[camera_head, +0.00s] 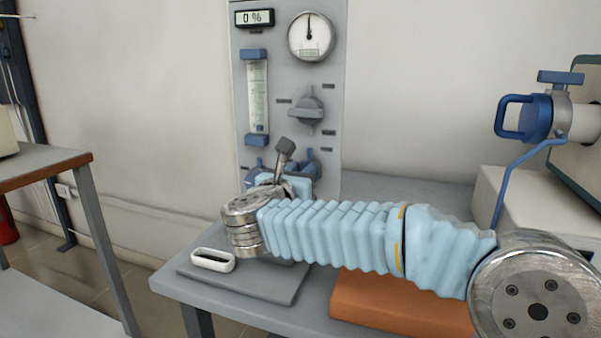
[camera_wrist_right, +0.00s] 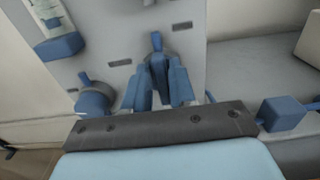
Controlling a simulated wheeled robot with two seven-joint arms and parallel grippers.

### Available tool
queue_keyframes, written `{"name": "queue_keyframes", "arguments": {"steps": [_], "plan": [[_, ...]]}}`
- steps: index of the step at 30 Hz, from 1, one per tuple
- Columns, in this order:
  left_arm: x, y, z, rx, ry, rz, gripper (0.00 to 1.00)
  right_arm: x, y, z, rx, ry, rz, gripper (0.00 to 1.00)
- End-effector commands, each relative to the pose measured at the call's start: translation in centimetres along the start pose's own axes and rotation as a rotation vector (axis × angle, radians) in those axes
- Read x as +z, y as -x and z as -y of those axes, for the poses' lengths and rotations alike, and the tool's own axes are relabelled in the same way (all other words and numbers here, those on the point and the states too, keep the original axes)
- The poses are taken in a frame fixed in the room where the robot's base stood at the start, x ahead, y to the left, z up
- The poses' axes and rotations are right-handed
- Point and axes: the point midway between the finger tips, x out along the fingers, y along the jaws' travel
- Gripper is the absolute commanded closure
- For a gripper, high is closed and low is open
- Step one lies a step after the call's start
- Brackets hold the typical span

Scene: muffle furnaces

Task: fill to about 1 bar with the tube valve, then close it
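The grey panel (camera_head: 240,110) carries a round dial gauge (camera_head: 311,37), its needle pointing about straight up. Blue valves sit low on the panel. The left blue valve (camera_wrist_right: 95,99) is clear of my gripper in the right wrist view. The right blue valve (camera_wrist_right: 157,62) has its handle pointing up, and it shows partly in the head view (camera_head: 311,158). My right gripper (camera_wrist_right: 157,88) is at this right valve, one finger on each side of it. Whether the fingers press on it is unclear. Which valve is the tube valve cannot be read. My left gripper is out of view.
The panel also has a display (camera_head: 254,18) reading 0 %, a flow tube (camera_head: 257,95) and a grey knob (camera_head: 306,108). A white-rimmed dish (camera_head: 213,260) lies on a grey mat (camera_head: 262,283). An orange-brown slab (camera_head: 390,308) lies under my right arm. A blue-handled device (camera_head: 530,117) stands right.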

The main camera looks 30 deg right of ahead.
Motion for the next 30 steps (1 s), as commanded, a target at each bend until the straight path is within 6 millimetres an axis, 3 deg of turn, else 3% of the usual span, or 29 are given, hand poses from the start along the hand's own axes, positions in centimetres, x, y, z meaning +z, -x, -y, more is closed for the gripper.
{"name": "queue_keyframes", "arguments": {"steps": [1,5,17,30], "plan": [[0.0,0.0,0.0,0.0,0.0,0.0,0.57,0.0,0.0,0.0,0.0,0.0,0.0,0.83],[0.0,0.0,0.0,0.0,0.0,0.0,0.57,0.0,0.0,0.0,0.0,0.0,0.0,1.0],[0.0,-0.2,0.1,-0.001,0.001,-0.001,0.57,-0.1,0.0,-0.1,0.0,0.045,0.0,1.0],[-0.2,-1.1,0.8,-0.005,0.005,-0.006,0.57,-0.2,0.1,-0.6,0.001,0.373,0.0,1.0]]}}
